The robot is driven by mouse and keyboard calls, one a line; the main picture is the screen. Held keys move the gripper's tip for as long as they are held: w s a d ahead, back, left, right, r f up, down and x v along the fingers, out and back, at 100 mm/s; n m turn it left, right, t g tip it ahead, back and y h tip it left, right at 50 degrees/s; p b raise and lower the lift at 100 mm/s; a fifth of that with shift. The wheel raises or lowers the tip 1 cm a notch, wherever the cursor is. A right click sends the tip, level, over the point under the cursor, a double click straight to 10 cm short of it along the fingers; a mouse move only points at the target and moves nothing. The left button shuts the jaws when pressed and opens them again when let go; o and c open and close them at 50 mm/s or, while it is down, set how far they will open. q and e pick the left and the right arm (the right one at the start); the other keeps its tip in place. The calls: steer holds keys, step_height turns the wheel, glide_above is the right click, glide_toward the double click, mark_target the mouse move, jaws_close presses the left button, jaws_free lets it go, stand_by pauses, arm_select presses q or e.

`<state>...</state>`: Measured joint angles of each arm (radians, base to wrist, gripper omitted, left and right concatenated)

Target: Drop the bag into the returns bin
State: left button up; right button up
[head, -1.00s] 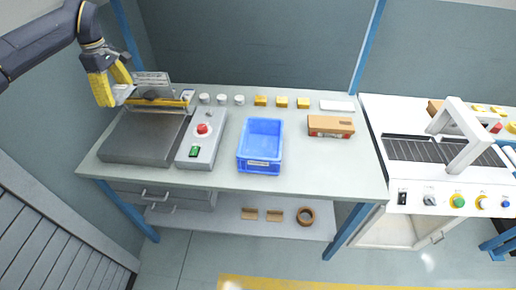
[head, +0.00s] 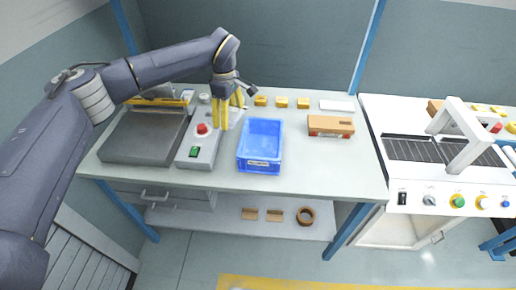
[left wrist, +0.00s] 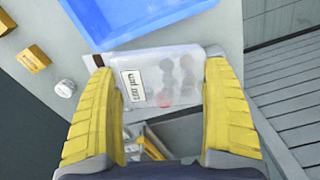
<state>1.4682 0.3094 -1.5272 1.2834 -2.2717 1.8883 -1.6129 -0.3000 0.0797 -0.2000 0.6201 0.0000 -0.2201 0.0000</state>
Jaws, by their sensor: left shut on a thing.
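My left gripper (head: 231,116) hangs over the bench, just left of the blue bin (head: 260,147). In the left wrist view its yellow fingers are shut on a clear bag (left wrist: 180,88) with a white printed label and round dark and reddish items inside. The bag lies between the two fingertips. In the head view the bag is hard to make out. The blue bin is an open-topped tub with a label on its front, and its inside looks empty. It also shows in the left wrist view (left wrist: 140,15), just beyond the bag. My right gripper is out of view.
A grey control box (head: 198,153) with a red button stands left of the bin, beside a dark flat-topped machine (head: 145,137). A brown box (head: 331,126) sits to the right. Yellow blocks (head: 282,102) line the back. Bench space in front of the brown box is clear.

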arm_select(q)
steer(key=s+d+f+n, duration=0.1)
steer(key=s+d+n, duration=0.1)
steer(key=d, duration=0.7)
steer(key=shift+f+n, duration=0.15)
steer(key=shift+n, duration=0.45)
steer(key=shift+f, duration=2.85)
steer(key=o, duration=1.1)
